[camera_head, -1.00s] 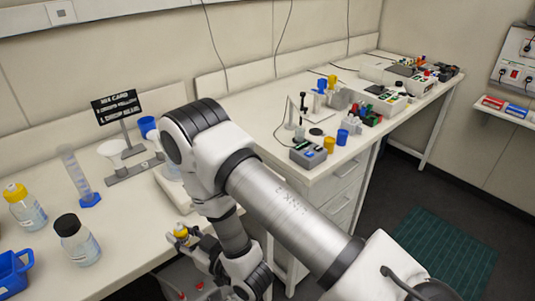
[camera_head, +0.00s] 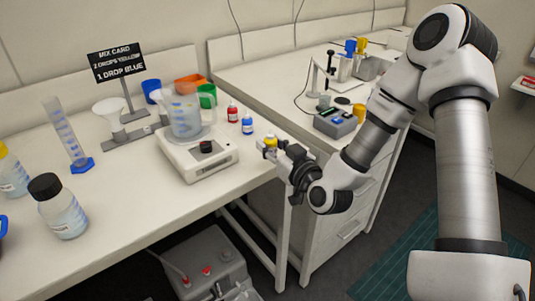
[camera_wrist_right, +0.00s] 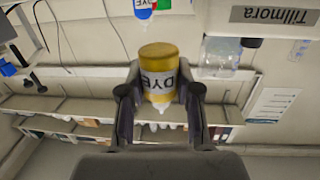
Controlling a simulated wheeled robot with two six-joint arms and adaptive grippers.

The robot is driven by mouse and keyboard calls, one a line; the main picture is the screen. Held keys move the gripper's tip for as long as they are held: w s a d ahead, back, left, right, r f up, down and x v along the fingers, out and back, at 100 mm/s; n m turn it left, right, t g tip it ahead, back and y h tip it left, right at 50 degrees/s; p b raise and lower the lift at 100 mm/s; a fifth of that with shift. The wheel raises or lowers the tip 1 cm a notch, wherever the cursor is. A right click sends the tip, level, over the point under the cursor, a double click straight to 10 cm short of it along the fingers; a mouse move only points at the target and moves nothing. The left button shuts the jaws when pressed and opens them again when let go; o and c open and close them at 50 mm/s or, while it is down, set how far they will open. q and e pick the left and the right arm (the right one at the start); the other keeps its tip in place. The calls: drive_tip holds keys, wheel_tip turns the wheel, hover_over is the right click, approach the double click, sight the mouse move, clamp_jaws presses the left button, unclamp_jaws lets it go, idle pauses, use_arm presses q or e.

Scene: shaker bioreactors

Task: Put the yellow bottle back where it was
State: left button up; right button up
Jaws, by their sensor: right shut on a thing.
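My right gripper (camera_head: 274,150) is shut on the yellow bottle (camera_head: 270,142), at the right end of the near bench. The right wrist view shows the bottle (camera_wrist_right: 158,72), labelled DYE, between the two fingers (camera_wrist_right: 160,105). That view looks upside down. A red dye bottle (camera_head: 232,111) and a blue dye bottle (camera_head: 247,124) stand on the bench just left of the yellow one. I cannot tell whether the yellow bottle touches the bench. My left gripper is not in view.
A white scale (camera_head: 197,160) with a beaker (camera_head: 185,115) stands left of the dye bottles. Green (camera_head: 207,95), orange (camera_head: 190,84) and blue (camera_head: 152,91) containers are behind it. A black-capped bottle (camera_head: 58,207) stands at left. The bench front right of the scale is clear.

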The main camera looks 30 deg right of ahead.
drive_tip(key=w+d, duration=0.1)
drive_tip(key=w, duration=0.1)
drive_tip(key=w+d, duration=0.1)
drive_tip(key=w, duration=0.2)
drive_tip(key=w+d, duration=0.2)
drive_tip(key=shift+w+f, duration=0.25)
drive_tip(key=shift+w, duration=0.15)
drive_tip(key=f+b, duration=0.3)
drive_tip(key=shift+w+d+f+b, duration=0.1)
drive_tip(key=shift+w+f+b, duration=0.1)
drive_tip(key=shift+f+b, duration=0.15)
drive_tip(key=shift+w+r, duration=0.1)
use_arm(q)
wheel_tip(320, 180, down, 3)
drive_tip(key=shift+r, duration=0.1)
use_arm(e)
drive_tip(key=o, duration=1)
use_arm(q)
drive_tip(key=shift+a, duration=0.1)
